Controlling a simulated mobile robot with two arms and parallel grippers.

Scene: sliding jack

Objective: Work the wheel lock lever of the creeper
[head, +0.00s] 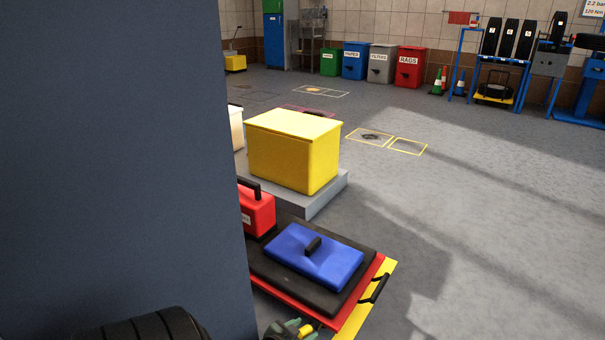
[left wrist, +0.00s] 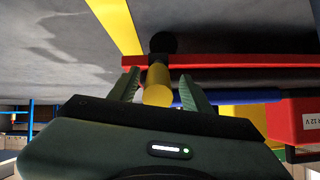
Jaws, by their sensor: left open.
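In the left wrist view a yellow and black lever (left wrist: 157,94) points toward the camera below the red frame edge (left wrist: 230,60). My left gripper (head: 301,329) is at the creeper's near end, at the bottom of the head view. Its green fingers (left wrist: 160,84) are open, one on each side of the lever; contact is unclear. The lever's far end is partly hidden. My right gripper is not in view.
A blue case (head: 330,262) and a red toolbox (head: 256,212) sit on the creeper. A yellow bin (head: 293,150) stands on a grey platform (head: 322,196) behind. A large blue-grey surface (head: 110,150) blocks the left. Open floor (head: 480,230) lies to the right.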

